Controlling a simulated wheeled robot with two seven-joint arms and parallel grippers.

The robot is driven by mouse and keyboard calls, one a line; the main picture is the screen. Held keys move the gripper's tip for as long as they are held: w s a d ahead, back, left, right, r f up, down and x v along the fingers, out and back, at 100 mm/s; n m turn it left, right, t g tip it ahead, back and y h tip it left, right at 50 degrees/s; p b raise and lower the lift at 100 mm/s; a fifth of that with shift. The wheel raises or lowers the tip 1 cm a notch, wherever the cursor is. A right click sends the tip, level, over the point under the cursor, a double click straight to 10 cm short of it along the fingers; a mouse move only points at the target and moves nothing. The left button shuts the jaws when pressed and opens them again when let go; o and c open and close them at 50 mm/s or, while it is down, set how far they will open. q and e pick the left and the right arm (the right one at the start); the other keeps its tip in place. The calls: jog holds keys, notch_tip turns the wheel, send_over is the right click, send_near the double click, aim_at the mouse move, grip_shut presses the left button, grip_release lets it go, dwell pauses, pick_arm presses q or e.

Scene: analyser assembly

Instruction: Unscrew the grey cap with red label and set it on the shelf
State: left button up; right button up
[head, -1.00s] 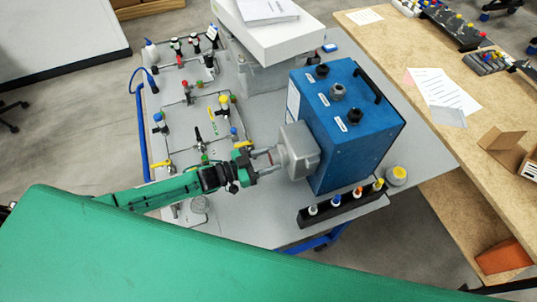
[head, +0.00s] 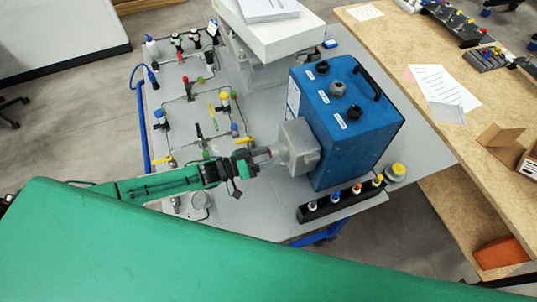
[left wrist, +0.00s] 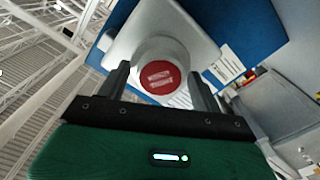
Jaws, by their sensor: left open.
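The grey cap with the red label (left wrist: 160,78) sits on the grey housing on the side of the blue analyser box (head: 345,125). In the left wrist view its red round face points at the camera, between the two fingers. In the head view the cap is mostly hidden by the gripper and housing (head: 299,146). My left gripper (head: 264,158) is open, its fingers pointing at the cap from the left; it also shows in the left wrist view (left wrist: 162,92). I cannot tell whether the fingers touch the cap. My right gripper is not in view.
A black rack (head: 342,202) with several small bottles stands in front of the blue box. A yellow-lidded jar (head: 397,171) is beside it. Piping with coloured valves covers the grey table's left part. A white device (head: 262,35) stands behind.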

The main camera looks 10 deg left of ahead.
pick_arm(q)
jog(key=m+b, duration=0.1)
jog(key=m, duration=0.2)
jog(key=shift+f, duration=0.2)
jog(key=m+b, duration=0.1)
jog(key=m, duration=0.4)
jog(key=shift+s+d, duration=0.1)
jog(key=m+b, duration=0.3)
jog(key=m, duration=0.3)
jog(key=shift+f+m, duration=0.15)
jog(key=shift+m, duration=0.15)
jog(key=m+b, duration=0.4)
jog(key=m, duration=0.3)
jog(key=shift+f, duration=0.1)
jog(key=shift+r+m+b, duration=0.2)
jog(key=shift+m+b, duration=0.25)
jog(key=shift+m, duration=0.75)
jog(key=shift+r, duration=0.15)
